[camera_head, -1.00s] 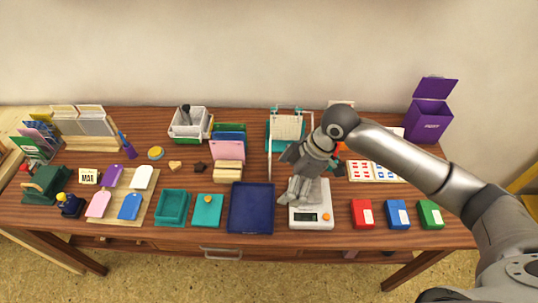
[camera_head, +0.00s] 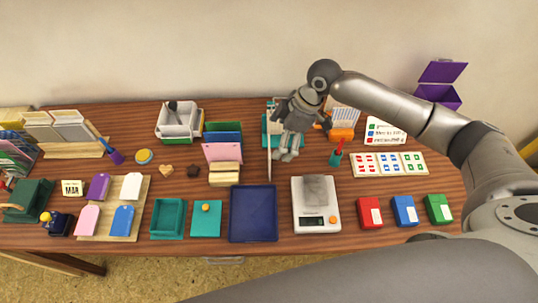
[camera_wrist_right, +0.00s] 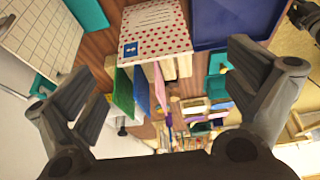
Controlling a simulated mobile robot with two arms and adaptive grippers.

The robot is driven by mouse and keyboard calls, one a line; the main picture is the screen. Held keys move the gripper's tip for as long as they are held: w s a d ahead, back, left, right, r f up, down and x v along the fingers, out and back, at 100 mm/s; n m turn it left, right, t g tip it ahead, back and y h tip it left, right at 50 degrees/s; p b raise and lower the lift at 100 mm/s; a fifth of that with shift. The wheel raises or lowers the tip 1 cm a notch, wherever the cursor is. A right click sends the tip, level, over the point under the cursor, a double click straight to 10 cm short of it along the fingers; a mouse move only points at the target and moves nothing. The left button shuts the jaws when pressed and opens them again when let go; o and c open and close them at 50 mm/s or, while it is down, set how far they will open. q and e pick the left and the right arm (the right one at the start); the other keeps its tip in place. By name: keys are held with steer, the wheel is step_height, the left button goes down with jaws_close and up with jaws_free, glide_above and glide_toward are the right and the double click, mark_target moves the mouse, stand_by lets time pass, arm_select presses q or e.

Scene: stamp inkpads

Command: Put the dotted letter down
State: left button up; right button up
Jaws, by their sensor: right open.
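The dotted letter (camera_wrist_right: 155,30), white with red dots and a blue stamp mark, shows in the right wrist view, standing face-on to the camera. In the head view, a thin pale upright edge just left of my right gripper looks like this letter seen edge-on, though I cannot be sure. My right gripper (camera_head: 288,155) is open, its fingers (camera_wrist_right: 150,75) wide apart, above the table between the sorter and the scale. The fingers do not touch the letter. My left gripper is not in view.
The sorter with pink, green and blue dividers (camera_head: 222,152) stands left of the gripper. A blue tray (camera_head: 253,230) and a kitchen scale (camera_head: 315,222) lie in front. Red, blue and green boxes (camera_head: 404,209) sit at right.

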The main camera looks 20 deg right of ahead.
steer(key=x, duration=0.2)
steer(key=p+x, duration=0.1)
steer(key=x, duration=0.2)
steer(key=shift+w+a+f+p, duration=0.2)
steer(key=shift+w+a+p, duration=0.05)
steer(key=shift+w+p, duration=0.15)
steer(key=shift+w+f, duration=0.1)
steer(key=shift+f, duration=0.2)
steer(key=shift+c, duration=0.4)
steer(key=c, duration=0.6)
